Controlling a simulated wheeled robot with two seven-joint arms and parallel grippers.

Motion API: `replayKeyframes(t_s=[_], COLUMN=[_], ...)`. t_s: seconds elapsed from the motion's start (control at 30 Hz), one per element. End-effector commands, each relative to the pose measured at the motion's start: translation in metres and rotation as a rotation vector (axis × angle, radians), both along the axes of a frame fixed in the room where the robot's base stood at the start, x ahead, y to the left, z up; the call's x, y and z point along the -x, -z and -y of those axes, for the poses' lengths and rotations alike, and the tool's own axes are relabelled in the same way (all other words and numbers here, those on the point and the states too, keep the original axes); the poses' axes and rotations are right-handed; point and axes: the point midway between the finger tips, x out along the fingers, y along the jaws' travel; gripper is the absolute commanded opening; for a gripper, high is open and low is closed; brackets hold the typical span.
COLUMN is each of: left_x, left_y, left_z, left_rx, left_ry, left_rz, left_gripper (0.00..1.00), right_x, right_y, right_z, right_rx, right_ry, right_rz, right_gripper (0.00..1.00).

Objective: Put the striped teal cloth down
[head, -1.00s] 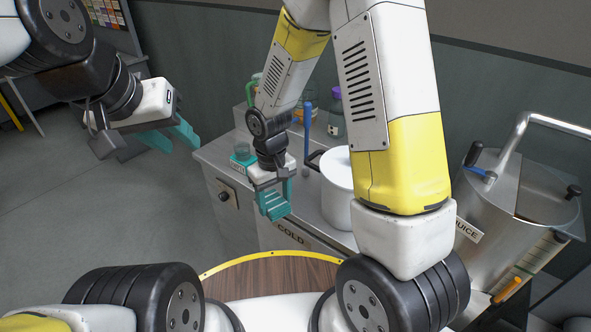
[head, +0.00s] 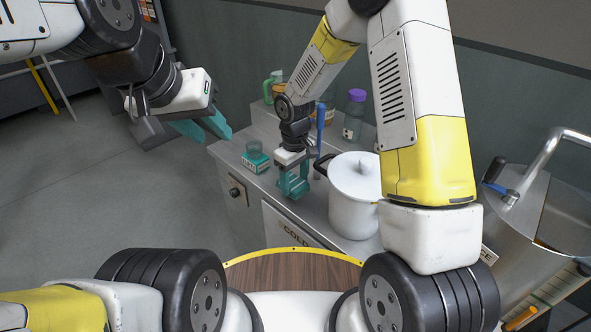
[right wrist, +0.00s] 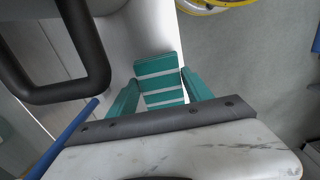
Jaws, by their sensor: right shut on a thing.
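The striped teal cloth (right wrist: 160,82) has pale stripes and lies between the two teal fingers in the right wrist view. My right gripper (right wrist: 160,95) is shut on it. In the head view my right gripper (head: 293,186) points down at the metal counter (head: 262,190), left of the white pot. The cloth is hard to tell from the teal fingers there. I cannot tell whether the cloth touches the counter. My left gripper (head: 205,129) is empty, its fingers apart, in the air left of the counter.
A white lidded pot (head: 352,205) with a dark handle stands close to the right of my right gripper. A blue upright handle (head: 320,135) is behind it. A teal-based cup (head: 255,157) stands at the left. A large steel vessel (head: 545,215) is at far right.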

Motion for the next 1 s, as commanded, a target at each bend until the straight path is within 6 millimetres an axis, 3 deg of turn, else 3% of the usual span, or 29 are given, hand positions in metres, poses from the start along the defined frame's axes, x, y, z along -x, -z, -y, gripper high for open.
replayKeyframes(t_s=[0.17,0.43,0.77,0.8,0.9,1.0], left_x=[0.0,0.0,0.0,0.0,0.0,0.0], left_y=[0.0,0.0,0.0,0.0,0.0,0.0], left_z=[0.0,0.0,0.0,0.0,0.0,0.0], left_rx=[0.0,0.0,0.0,0.0,0.0,0.0], left_ry=[0.0,0.0,0.0,0.0,0.0,0.0], left_rz=[0.0,0.0,0.0,0.0,0.0,0.0], left_gripper=[0.36,0.36,0.36,0.36,0.36,0.36], right_x=[-0.008,-0.008,-0.008,-0.008,-0.008,-0.008], right_y=[0.004,0.036,0.038,0.039,0.039,0.039], right_z=[0.003,0.003,0.003,0.003,0.003,0.003], right_rx=[0.0,0.001,0.001,0.001,0.0,0.0], right_ry=[-0.001,-0.001,-0.001,0.0,0.0,0.0], right_rz=[-0.001,-0.002,-0.001,-0.001,0.0,0.0], right_gripper=[0.26,0.26,0.26,0.6,0.8,0.8])
